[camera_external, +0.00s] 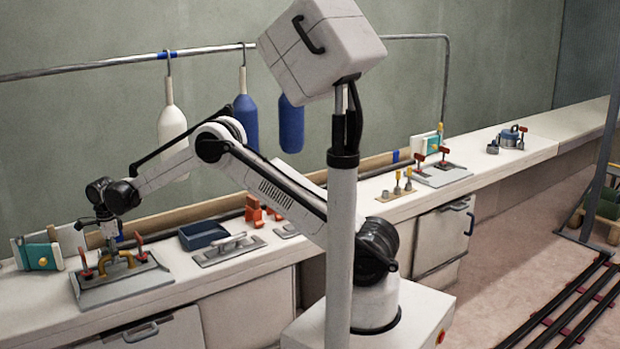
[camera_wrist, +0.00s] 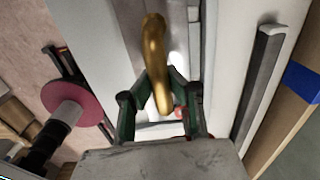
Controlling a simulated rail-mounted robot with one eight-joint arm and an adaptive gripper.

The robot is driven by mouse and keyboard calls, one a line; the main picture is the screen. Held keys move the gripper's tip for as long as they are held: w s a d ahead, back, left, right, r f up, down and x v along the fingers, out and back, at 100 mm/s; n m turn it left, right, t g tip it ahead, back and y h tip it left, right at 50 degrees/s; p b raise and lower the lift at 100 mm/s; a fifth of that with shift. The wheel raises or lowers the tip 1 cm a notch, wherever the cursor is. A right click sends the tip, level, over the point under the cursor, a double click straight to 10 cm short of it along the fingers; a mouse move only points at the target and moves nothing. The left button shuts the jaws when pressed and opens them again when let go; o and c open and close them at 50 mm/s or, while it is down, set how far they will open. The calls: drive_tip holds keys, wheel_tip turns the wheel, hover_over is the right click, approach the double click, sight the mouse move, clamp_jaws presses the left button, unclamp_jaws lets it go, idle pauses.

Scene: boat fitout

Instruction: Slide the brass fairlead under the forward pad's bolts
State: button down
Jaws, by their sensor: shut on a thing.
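My gripper (camera_wrist: 158,100) is shut on the brass fairlead (camera_wrist: 154,50), a curved golden piece between its two dark green fingers in the wrist view. In the external view the fairlead (camera_external: 119,258) is low over a grey pad (camera_external: 125,289) at the left end of the counter, between two red-topped bolts (camera_external: 140,247). I cannot tell whether it touches the pad or sits under the bolt heads. A similar pad (camera_external: 440,176) with red-topped bolts is farther right; which pad is forward is not clear.
A blue tray (camera_external: 203,235) and grey cleats (camera_external: 228,249) lie to the right on the counter. Fenders (camera_external: 172,125) hang from a rail above. A wooden strip (camera_external: 195,212) runs along the counter's back.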

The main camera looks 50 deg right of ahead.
drive_tip(key=shift+w+d, duration=0.25)
drive_tip(key=shift+w, duration=0.65)
drive_tip(key=c, duration=1.7)
unclamp_jaws()
